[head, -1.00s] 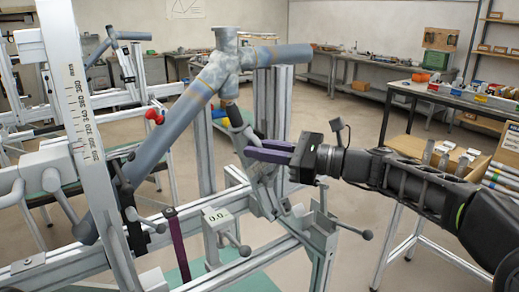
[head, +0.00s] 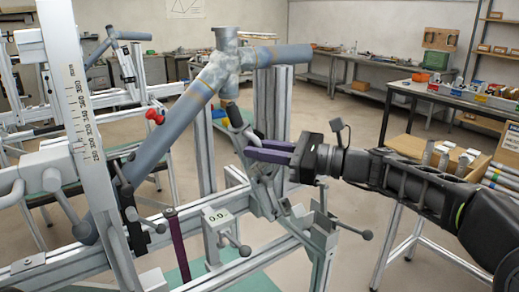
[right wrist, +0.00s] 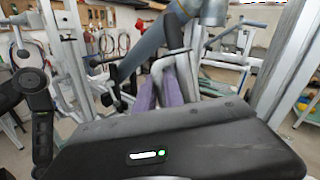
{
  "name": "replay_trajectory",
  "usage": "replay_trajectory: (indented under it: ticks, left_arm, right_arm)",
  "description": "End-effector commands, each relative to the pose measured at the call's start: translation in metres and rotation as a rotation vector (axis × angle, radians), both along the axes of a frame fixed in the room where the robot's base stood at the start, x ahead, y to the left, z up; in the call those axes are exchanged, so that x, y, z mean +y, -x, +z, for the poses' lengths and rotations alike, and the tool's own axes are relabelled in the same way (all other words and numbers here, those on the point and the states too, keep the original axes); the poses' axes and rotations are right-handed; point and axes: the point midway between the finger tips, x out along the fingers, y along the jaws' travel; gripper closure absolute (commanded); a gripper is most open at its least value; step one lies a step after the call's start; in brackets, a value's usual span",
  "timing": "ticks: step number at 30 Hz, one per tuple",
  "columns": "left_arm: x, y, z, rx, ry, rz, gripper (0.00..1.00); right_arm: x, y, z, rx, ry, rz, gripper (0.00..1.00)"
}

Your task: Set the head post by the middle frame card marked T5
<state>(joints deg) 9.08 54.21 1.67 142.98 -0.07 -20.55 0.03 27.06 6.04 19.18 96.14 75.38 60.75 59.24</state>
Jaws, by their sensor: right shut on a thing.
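A grey bicycle-like frame of tubes (head: 168,135) is held in the metal jig, with a short upright head tube (head: 226,40) at its upper right end. My right gripper (head: 268,152), with purple fingers, is below and right of that tube, shut on a dark lever-like handle (head: 238,118) on the jig. In the right wrist view the purple fingers (right wrist: 160,90) show around the handle, with the grip partly hidden by the gripper body. An upright scale (head: 80,115) marked in mm stands at left; its figures are too small to read surely. I cannot make out a card marked T5. My left gripper is out of view.
A ball-ended lever (head: 350,228) sticks out below my right arm. A workbench (head: 455,98) with parts and a cardboard box (head: 425,152) stand at right.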

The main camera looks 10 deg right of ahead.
Motion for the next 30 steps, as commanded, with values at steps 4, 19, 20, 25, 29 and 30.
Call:
replay_trajectory:
  ticks: [4, 19, 20, 25, 29, 30]
  left_arm:
    - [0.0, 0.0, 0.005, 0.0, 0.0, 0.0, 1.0]
    - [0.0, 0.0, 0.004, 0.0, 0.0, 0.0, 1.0]
    - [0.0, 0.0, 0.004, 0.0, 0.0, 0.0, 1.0]
    - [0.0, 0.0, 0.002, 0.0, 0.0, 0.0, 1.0]
    - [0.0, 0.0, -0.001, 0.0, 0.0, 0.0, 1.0]
    - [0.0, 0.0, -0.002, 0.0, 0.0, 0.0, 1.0]
  right_arm:
    - [-0.004, -0.002, 0.002, 0.007, -0.02, -0.001, 1.0]
    - [-0.004, -0.002, 0.002, 0.007, -0.019, -0.001, 0.78]
    - [-0.004, -0.002, 0.002, 0.007, -0.019, -0.001, 0.78]
    - [-0.011, 0.002, 0.001, 0.008, -0.017, -0.003, 0.78]
    - [-0.026, 0.011, 0.0, 0.008, -0.017, -0.006, 0.78]
    - [-0.032, 0.015, 0.0, 0.007, -0.016, -0.006, 0.78]
